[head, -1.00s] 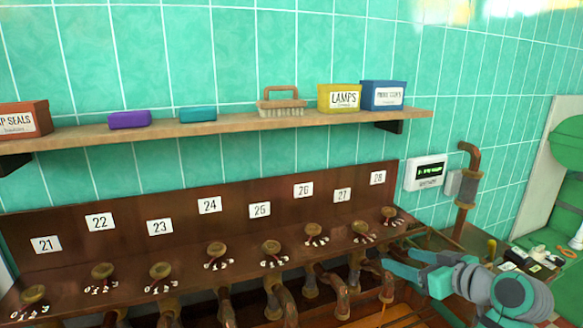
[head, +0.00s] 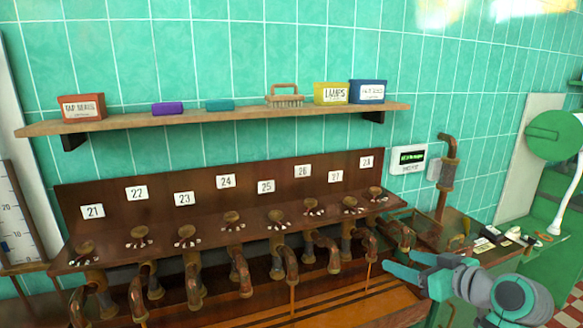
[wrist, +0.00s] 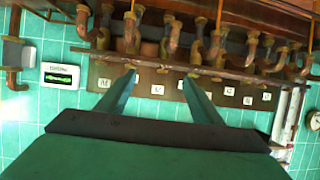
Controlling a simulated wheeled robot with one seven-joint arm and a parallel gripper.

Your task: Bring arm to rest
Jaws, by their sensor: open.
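My gripper (head: 404,272) is at the lower right of the head view, with its two teal fingers apart and nothing between them. It hangs in front of the right end of the brown wooden tap rack (head: 300,172), clear of it as far as I can tell. In the wrist view the open fingers (wrist: 158,82) point toward the rack, which appears upside down there. My grey and teal arm comes in from the lower right corner.
The rack carries several numbered taps and bent copper pipes (head: 290,262). A wall shelf (head: 220,121) above holds boxes and a brush (head: 284,96). A small display (head: 408,158) is on the tiled wall. Small items lie on a green counter (head: 478,262) at right.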

